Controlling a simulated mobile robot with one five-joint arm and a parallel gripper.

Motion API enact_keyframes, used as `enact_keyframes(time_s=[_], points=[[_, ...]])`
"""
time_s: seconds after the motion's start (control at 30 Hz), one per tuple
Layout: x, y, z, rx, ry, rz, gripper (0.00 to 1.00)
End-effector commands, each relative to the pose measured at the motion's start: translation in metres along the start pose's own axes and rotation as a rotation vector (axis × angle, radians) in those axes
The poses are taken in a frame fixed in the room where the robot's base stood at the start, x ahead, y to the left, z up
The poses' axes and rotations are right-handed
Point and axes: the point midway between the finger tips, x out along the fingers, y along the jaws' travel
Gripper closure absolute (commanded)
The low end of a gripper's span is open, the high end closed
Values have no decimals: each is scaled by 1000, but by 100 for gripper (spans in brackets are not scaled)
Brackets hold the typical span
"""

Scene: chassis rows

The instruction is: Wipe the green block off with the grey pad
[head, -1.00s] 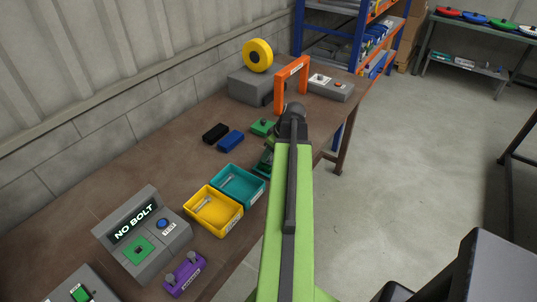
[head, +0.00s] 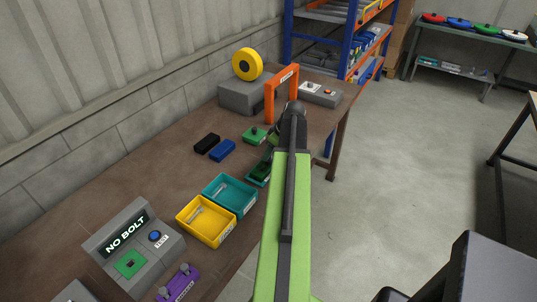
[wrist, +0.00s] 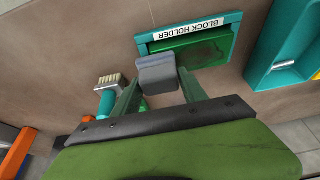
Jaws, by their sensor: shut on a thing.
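The green block (wrist: 195,52) lies in the teal block holder (wrist: 140,50) in the wrist view, with a dark smear on its face. My gripper (wrist: 160,85) is shut on the grey pad (wrist: 156,74) between its green fingers. The pad overlaps the holder's near edge in the picture; I cannot tell whether it touches the block. A brighter green piece shows just below the pad, partly hidden. In the head view, the arm partly covers the holder (head: 256,181) and hides the pad.
A teal-handled brush (wrist: 107,95) lies left of my gripper in the wrist view. Teal (head: 230,195) and yellow (head: 205,221) trays stand near the bench edge. An orange arch (head: 282,92) stands beyond. Blue (head: 222,150) and black (head: 207,143) blocks lie further in.

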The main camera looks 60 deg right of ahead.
Motion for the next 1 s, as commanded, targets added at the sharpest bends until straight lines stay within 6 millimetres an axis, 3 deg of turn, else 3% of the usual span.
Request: enact_keyframes(time_s=[0.27,0.6,0.87,1.0], points=[[3,-3,2,0,-1,-2,82],[1,-35,2,0,-2,-3,82],[1,-40,1,0,-1,-2,82],[1,-51,2,-1,-1,-2,82]])
